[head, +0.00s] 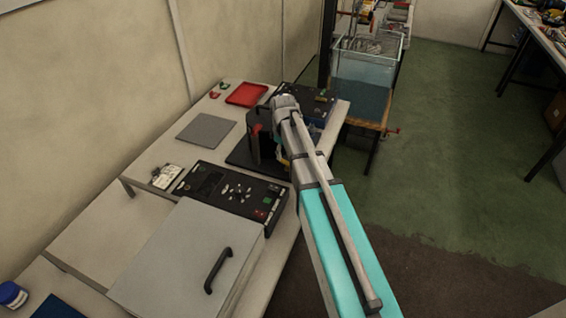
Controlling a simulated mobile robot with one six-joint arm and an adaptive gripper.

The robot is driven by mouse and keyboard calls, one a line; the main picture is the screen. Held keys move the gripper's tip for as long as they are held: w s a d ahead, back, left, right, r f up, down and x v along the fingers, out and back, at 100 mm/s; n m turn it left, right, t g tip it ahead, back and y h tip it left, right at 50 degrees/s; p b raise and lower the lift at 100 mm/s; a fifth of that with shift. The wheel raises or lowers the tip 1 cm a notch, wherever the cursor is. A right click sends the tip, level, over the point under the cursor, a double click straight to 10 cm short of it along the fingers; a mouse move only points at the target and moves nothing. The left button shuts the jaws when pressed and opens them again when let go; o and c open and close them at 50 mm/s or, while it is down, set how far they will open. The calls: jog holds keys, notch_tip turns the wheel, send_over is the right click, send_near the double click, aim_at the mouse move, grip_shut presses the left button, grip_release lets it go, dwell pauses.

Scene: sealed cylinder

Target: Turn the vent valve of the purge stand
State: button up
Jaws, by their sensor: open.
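The purge stand (245,157) appears as a dark upright block on a black base at the far part of the bench, with a red part (256,129) near its top. My arm reaches over the bench from the lower right and its grey wrist end is beside the stand, covering its right side. My gripper (280,154) is low behind the wrist, close to the stand and mostly hidden; it is open. I cannot make out the vent valve, nor whether the jaws touch anything.
A black control panel (208,187) and a grey lidded box (185,262) with a dark handle fill the near bench. A grey mat (205,131) and red tray (246,95) lie behind. A water tank (362,85) stands beyond. The green floor at right is clear.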

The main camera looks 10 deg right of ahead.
aim_at(287, 163)
jog(key=shift+f+b, duration=1.2)
jog(key=shift+f, duration=0.25)
grip_shut()
